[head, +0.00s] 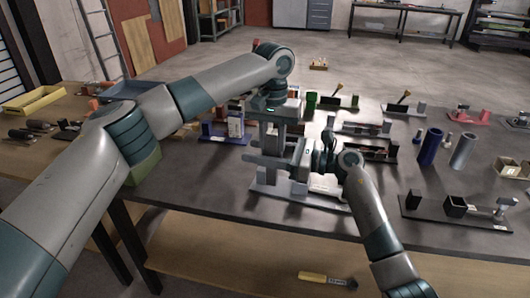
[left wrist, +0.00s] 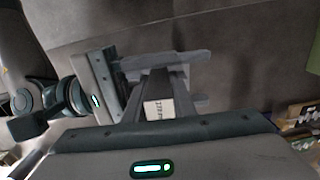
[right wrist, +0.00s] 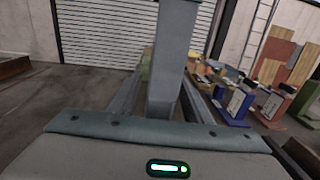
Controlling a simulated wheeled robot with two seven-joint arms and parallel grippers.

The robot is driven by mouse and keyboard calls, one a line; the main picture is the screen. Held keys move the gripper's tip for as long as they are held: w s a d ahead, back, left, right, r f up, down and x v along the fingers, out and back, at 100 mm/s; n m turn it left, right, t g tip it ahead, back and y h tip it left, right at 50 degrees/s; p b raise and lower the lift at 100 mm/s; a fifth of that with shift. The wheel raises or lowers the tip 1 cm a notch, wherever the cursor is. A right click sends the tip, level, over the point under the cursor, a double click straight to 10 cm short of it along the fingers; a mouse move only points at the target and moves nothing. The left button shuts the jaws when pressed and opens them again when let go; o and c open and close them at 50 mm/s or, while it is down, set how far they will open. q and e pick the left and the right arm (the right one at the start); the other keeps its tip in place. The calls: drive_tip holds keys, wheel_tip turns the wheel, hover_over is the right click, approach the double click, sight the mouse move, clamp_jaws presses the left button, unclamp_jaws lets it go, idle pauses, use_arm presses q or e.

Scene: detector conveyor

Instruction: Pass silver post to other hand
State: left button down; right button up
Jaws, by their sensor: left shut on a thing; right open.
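The silver post (head: 281,135) hangs upright below my left gripper (head: 281,118), which is shut on its upper part. In the left wrist view, the post (left wrist: 158,88) is seen end-on between the fingers. My right gripper (head: 265,158) comes in from the right, lower down. Its open fingers lie on either side of the post. In the right wrist view, the post (right wrist: 176,55) stands upright between the spread fingers. I cannot tell whether either right finger touches it.
A grey base plate (head: 300,196) lies below the grippers at the table's front edge. A blue stand (head: 225,137) is to the left; blue (head: 431,147) and silver (head: 463,150) cylinders stand to the right. A yellow-handled tool (head: 326,279) lies on the lower shelf.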

clamp_jaws()
use_arm(q)
drive_tip(key=c, duration=1.4)
unclamp_jaws()
wheel_tip(320, 180, up, 12)
